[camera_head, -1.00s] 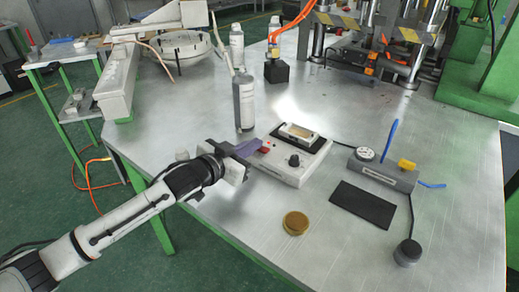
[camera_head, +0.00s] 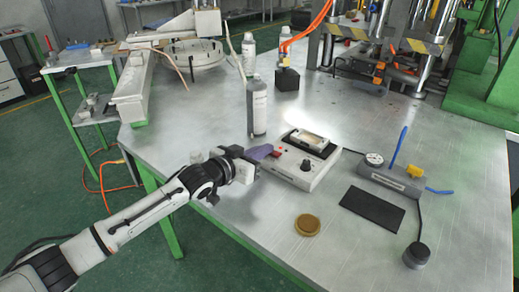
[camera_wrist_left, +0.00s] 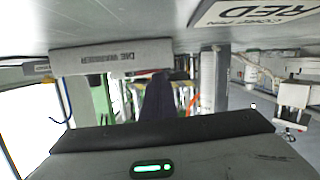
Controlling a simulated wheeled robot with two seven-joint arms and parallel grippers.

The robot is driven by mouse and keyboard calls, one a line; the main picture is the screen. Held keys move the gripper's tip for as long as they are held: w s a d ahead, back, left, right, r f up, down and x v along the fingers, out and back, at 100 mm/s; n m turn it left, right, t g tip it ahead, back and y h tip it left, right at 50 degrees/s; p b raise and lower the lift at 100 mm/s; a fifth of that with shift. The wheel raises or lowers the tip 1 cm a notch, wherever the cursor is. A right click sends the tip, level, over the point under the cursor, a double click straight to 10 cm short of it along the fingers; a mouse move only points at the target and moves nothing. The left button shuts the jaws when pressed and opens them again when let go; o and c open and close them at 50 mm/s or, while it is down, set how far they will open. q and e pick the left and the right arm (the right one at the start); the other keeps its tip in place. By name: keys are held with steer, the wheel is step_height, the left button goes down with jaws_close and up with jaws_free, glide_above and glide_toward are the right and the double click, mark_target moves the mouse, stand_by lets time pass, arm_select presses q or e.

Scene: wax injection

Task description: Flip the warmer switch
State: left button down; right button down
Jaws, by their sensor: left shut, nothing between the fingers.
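The warmer (camera_head: 309,175) is a white box with a black dial on its front and a pale tray on top, in the middle of the head view. Its red switch (camera_head: 277,154) is at its left side. My left gripper (camera_head: 266,152) has shut, purple-grey fingers with nothing between them. Their tips are at or very near the red switch, partly covering it; I cannot tell whether they touch. In the left wrist view, the shut fingers (camera_wrist_left: 158,97) point toward the white warmer body (camera_wrist_left: 110,57), which bears lettering. The switch is not clear there. My right gripper is not in view.
A grey bottle (camera_head: 257,106) stands behind the warmer, close to my left gripper. The front of the table is mostly clear.

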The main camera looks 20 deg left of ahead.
arm_select(q)
steer(key=shift+s+f+p, duration=0.1)
steer(key=shift+f+p, duration=0.15)
steer(key=shift+p, duration=0.2)
steer(key=r+p, duration=0.2)
steer(key=r, duration=0.1)
steer(key=r+p, duration=0.2)
steer(key=shift+w+a+r, duration=0.2)
steer(key=shift+a, duration=0.1)
steer(key=b+v, duration=0.2)
steer(key=v, duration=0.7)
steer(key=shift+s+a+f, duration=0.25)
steer(key=shift+s+f, duration=0.05)
steer(key=shift+s, duration=0.1)
